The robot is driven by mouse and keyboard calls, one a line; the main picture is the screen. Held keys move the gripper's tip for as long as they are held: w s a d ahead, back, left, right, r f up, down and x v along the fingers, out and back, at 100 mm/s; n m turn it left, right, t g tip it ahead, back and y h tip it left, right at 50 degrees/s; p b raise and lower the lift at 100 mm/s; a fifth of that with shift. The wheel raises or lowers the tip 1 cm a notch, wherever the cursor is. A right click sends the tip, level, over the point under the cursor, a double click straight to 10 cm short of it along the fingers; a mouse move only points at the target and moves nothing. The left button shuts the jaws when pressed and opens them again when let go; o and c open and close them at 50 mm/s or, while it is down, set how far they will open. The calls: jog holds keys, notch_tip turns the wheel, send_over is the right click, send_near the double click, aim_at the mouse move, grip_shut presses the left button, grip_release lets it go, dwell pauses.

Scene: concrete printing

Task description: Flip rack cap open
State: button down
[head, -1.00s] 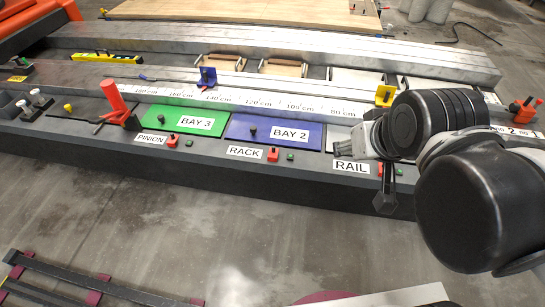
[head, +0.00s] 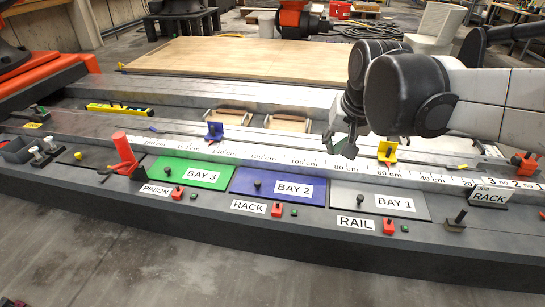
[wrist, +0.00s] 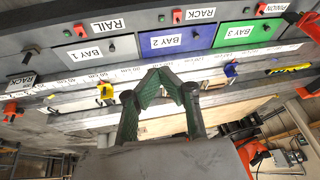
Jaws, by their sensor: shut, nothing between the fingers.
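The red rack cap (head: 277,209) sits on the dark front ledge, just right of the RACK label (head: 248,207) and below the blue BAY 2 panel (head: 300,187). It looks closed down, though it is small. In the upside-down wrist view the red cap (wrist: 178,16) is left of the RACK label, near the top edge. My gripper (head: 343,146) is over the rail area behind the bays, up and right of the cap and well apart from it. In the wrist view my gripper (wrist: 158,76) has its green-grey fingers drawn together with nothing between them.
Similar red caps stand by the PINION label (head: 178,192) and RAIL label (head: 390,226), each beside a small green button. A red upright handle (head: 124,150) stands at left. A blue bracket (head: 214,130) and yellow bracket (head: 387,152) sit along the ruler.

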jog(key=w+a+f+m+g+p, duration=0.15)
jog(key=w+f, duration=0.35)
jog(key=w, duration=0.6)
jog(key=w+a+f+m+g+p, duration=0.15)
jog(key=w+f, duration=0.35)
jog(key=w, duration=0.6)
jog(key=w+f+m+g, duration=0.1)
jog(key=w+f, duration=0.2)
jog(key=f, duration=0.5)
jog(key=w+f+g+y, duration=0.1)
jog(key=w+f, duration=0.2)
jog(key=f, duration=0.6)
jog(key=w+a+f+m+g, duration=0.1)
jog(key=w+f, duration=0.3)
jog(key=f, duration=0.4)
jog(key=shift+f+m+g+p, duration=0.25)
jog(key=shift+m+g+p, duration=0.05)
jog(key=shift+g+p, duration=0.15)
